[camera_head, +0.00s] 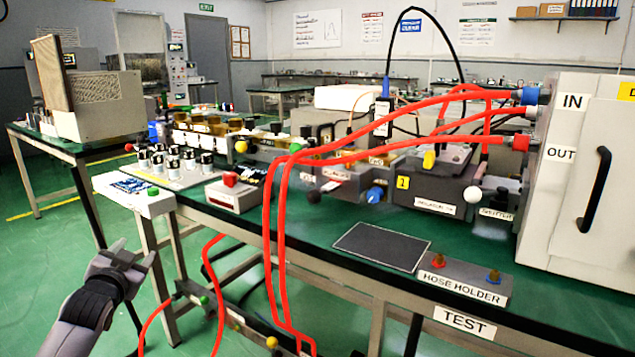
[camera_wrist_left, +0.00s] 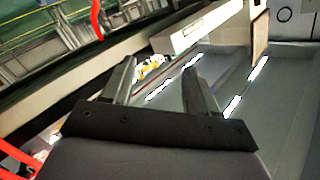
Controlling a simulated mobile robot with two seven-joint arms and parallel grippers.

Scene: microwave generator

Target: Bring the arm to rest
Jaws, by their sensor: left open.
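My left arm comes in at the lower left of the head view. Its gripper (camera_head: 134,252) is open, with nothing between the fingers. It is in free air over the green floor, left of the bench and in front of the small white stand (camera_head: 150,205). In the left wrist view the two fingers of my left gripper (camera_wrist_left: 159,68) stand apart and the gap is empty. My right arm and right gripper do not show in either view.
The long green bench (camera_head: 330,262) holds a white IN/OUT unit (camera_head: 577,150), a hose holder (camera_head: 465,281), and a dark pad (camera_head: 382,247). Red hoses (camera_head: 276,220) hang over its front edge to the floor. Another table (camera_head: 60,147) stands left. Green floor (camera_head: 40,280) is clear left of the arm.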

